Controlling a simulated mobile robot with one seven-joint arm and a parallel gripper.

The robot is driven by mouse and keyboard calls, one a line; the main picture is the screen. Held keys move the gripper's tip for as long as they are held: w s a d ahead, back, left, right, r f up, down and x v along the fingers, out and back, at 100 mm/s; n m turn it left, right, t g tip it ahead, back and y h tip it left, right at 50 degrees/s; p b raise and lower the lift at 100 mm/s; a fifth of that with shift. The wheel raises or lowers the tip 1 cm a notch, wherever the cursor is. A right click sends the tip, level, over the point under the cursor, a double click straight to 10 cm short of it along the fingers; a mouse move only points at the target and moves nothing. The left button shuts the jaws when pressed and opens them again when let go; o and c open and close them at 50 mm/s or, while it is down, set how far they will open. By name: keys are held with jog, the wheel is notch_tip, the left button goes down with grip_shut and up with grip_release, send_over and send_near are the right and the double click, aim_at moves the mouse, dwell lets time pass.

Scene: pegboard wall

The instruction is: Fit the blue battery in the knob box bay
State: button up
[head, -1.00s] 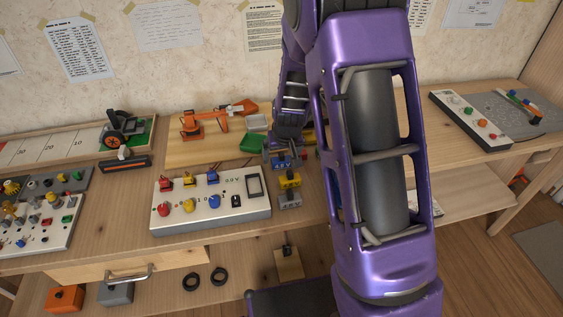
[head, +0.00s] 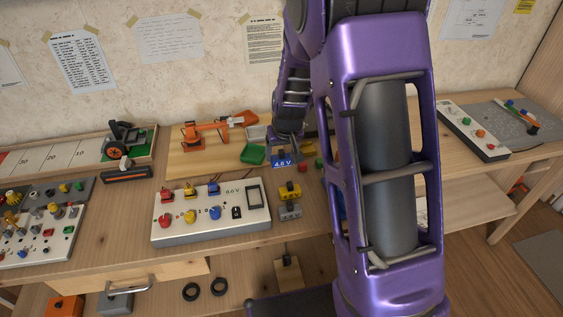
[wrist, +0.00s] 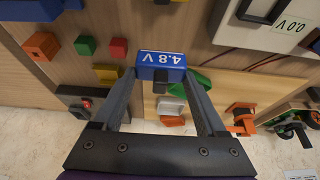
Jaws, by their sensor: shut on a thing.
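The blue battery (head: 282,159), marked 4.8 V, is held in my gripper (head: 289,144) behind and to the right of the knob box. In the wrist view the battery (wrist: 160,59) sits between the fingertips of my gripper (wrist: 160,80), its label facing the camera and its dark grip toward me. The knob box (head: 210,223) is white with red, yellow and blue knobs and a 0.0 V readout. Its bay (head: 254,194) is a dark-framed opening at its right end, apart from the battery. In the wrist view part of the box (wrist: 292,38) shows at the upper right.
A yellow battery (head: 290,191) and a grey one (head: 291,210) stand just right of the knob box. Small blocks, including a red one (wrist: 118,48), lie near the gripper.

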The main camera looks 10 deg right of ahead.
notch_tip(320, 180, up, 4)
jog(key=shift+r+p, duration=0.15)
jog(key=shift+p, duration=0.15)
jog(key=shift+s+a+r, duration=0.1)
jog(key=shift+s+r, duration=0.05)
jog(key=s+a+n+y, duration=0.1)
jog(key=s+n, duration=0.1)
jog(key=n, duration=0.1)
notch_tip(320, 180, up, 2)
jog(key=n+g+y+p, duration=0.25)
jog(key=n+g, duration=0.25)
jog(key=n, duration=1)
send_over(248, 197)
jog(key=d, duration=0.2)
jog(key=shift+s+a+r+y+b, duration=0.15)
jog(key=shift+s+a+y+b, duration=0.1)
jog(key=shift+s+y+b, duration=0.15)
jog(key=shift+f+b, duration=1.85)
jog(key=shift+f, duration=0.75)
jog(key=shift+f, duration=0.25)
jog(key=shift+f+b, duration=0.45)
jog(key=shift+f, duration=0.7)
